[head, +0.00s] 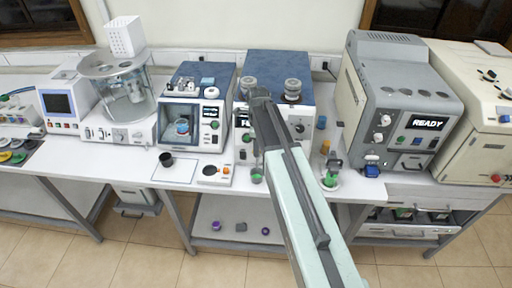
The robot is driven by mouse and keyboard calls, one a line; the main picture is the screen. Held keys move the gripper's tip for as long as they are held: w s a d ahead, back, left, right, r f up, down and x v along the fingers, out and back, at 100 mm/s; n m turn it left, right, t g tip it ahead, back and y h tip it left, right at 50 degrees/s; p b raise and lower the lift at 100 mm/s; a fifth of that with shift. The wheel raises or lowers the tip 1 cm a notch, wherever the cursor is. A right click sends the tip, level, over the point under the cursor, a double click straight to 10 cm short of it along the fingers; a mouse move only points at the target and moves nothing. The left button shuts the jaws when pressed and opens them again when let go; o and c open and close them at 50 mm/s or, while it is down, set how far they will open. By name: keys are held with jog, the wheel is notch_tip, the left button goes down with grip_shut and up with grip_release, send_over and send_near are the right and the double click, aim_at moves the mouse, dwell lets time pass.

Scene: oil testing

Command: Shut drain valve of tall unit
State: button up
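My arm reaches from the bottom right up to the blue-topped unit (279,66) at the back of the bench. My dark gripper (259,95) is in front of its face, near a round metal fitting (249,84). My arm hides much of this front panel. I cannot tell whether the gripper touches anything or how its fingers stand.
A blue-topped unit with a window (208,75) stands left of my gripper. Small green-filled cups (330,180) stand near the bench's front edge. A beige machine (465,120) is at the far right. A glass vessel (128,95) stands at the left. A white mat (174,178) lies in front.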

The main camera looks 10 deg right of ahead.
jog(key=shift+s+d, duration=0.1)
notch_tip(320, 180, up, 8)
jog(key=p, duration=0.8)
jog(key=shift+f, duration=0.1)
jog(key=shift+s+f+b, duration=0.2)
jog(key=shift+f+b, duration=0.05)
jog(key=shift+b, duration=0.1)
jog(key=s+a+f+n+b, duration=0.1)
jog(key=s+f+n+b, duration=1.4)
jog(key=n, duration=0.6)
jog(key=shift+s+a+f+n+b, duration=0.25)
jog(key=shift+f+n+b, duration=0.15)
jog(key=shift+f+b, duration=0.3)
